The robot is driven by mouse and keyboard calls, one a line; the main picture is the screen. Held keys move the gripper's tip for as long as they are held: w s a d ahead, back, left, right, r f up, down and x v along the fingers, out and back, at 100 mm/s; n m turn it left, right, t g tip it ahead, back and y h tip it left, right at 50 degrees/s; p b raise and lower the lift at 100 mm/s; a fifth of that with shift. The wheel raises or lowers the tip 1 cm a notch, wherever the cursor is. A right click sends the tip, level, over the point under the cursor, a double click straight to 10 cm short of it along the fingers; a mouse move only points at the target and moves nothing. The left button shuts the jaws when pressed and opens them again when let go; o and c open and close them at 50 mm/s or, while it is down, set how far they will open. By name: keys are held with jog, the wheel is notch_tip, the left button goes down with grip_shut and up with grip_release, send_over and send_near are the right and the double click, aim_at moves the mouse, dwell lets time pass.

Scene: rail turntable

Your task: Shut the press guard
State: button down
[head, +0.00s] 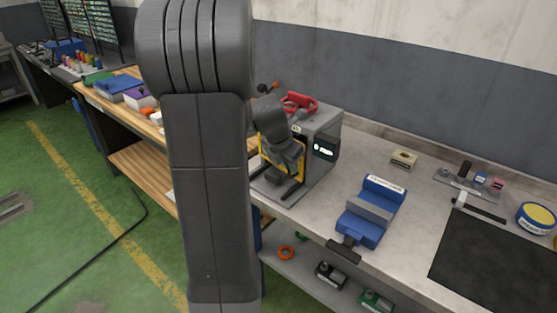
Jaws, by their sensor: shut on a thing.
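The press (322,125) is a grey box on the workbench, with a red lever or handle (299,103) on top and a small lit panel on its right side. Its guard (302,168) shows as a yellow-edged frame at the front, partly covered by my wrist. My gripper (290,158) is right at the guard's front and is shut on it. The fingertips and the exact grip point are hidden, and I cannot tell how far the guard stands open.
A blue vise (372,232) stands on the bench (310,210) to the right of the press. Several small items lie on the lower shelf. My arm hides the bench left of the press.

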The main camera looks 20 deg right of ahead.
aim_at(298, 173)
jog(key=shift+w+d+p, duration=0.25)
jog(key=shift+d+p, duration=0.1)
jog(key=shift+d, duration=0.3)
jog(key=shift+w+d+p, duration=0.25)
jog(key=shift+d+p, duration=0.05)
jog(key=shift+d, duration=0.35)
jog(key=shift+r, duration=0.1)
jog(key=c, duration=1.5)
grip_release()
jog(key=shift+d, duration=0.2)
jog(key=shift+a, duration=0.1)
jog(key=v, duration=1.3)
jog(key=shift+r, duration=0.35)
